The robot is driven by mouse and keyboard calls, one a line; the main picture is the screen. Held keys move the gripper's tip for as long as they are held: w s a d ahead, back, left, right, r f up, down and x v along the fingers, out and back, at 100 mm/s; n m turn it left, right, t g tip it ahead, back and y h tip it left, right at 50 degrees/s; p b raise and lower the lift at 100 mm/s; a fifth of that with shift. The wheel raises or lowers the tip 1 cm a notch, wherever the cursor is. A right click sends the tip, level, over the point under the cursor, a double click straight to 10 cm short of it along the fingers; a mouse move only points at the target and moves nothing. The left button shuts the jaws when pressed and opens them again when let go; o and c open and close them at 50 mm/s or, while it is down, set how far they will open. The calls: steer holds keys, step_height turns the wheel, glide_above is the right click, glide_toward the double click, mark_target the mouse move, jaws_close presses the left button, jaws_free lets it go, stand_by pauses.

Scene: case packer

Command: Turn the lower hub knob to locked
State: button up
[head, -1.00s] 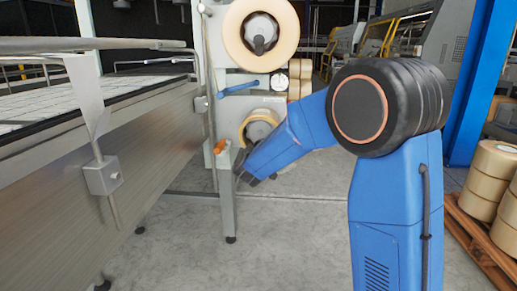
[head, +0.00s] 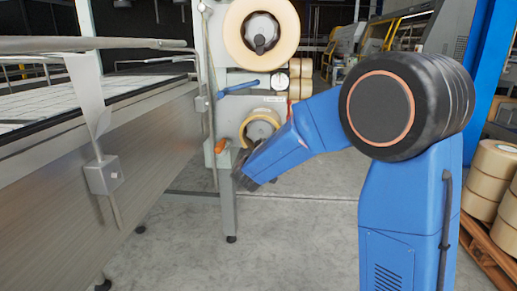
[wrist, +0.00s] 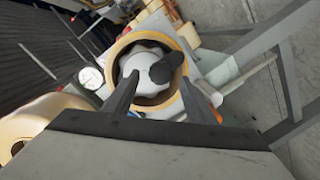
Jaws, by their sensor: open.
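The lower hub knob (wrist: 168,68) is a dark grip on a pale lobed hub (wrist: 145,85), inside the lower tape roll (wrist: 179,98) in the wrist view. The knob points up and to the right in that view. In the head view the lower roll (head: 262,118) shows above my gripper (head: 243,172), which partly hides it. My gripper also shows in the wrist view (wrist: 158,88). Its two fingers are apart, one on each side of the hub, with nothing held between them. I cannot tell whether the fingertips touch the hub.
An upper tape roll (head: 235,30) sits above, with a blue lever (head: 240,87) between the rolls. An orange handle (head: 220,146) on a post stands left of my gripper. A conveyor (head: 150,150) fills the left. Stacked rolls (head: 493,165) stand right. Floor between is clear.

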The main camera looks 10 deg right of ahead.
steer(key=v, duration=1.4)
steer(key=s+g+y, duration=0.3)
steer(key=s+y, duration=0.5)
steer(key=s, duration=0.4)
steer(key=s+d+f+m+g+h, duration=0.1)
steer(key=s+d+f+m+g, duration=0.1)
steer(key=s, duration=0.7)
steer(key=s+d+f+m+g+h, duration=0.1)
steer(key=s+d+f+g, duration=0.2)
steer(key=s+d, duration=0.4)
steer(key=s+d+f+m+g, duration=0.2)
steer(key=s+d+f+g, duration=0.1)
steer(key=s, duration=0.7)
steer(key=shift+s+d+f+m+h, duration=0.3)
steer(key=shift+s+d+f+h, duration=0.1)
steer(key=shift+d+f, duration=0.35)
steer(key=shift+a, duration=0.1)
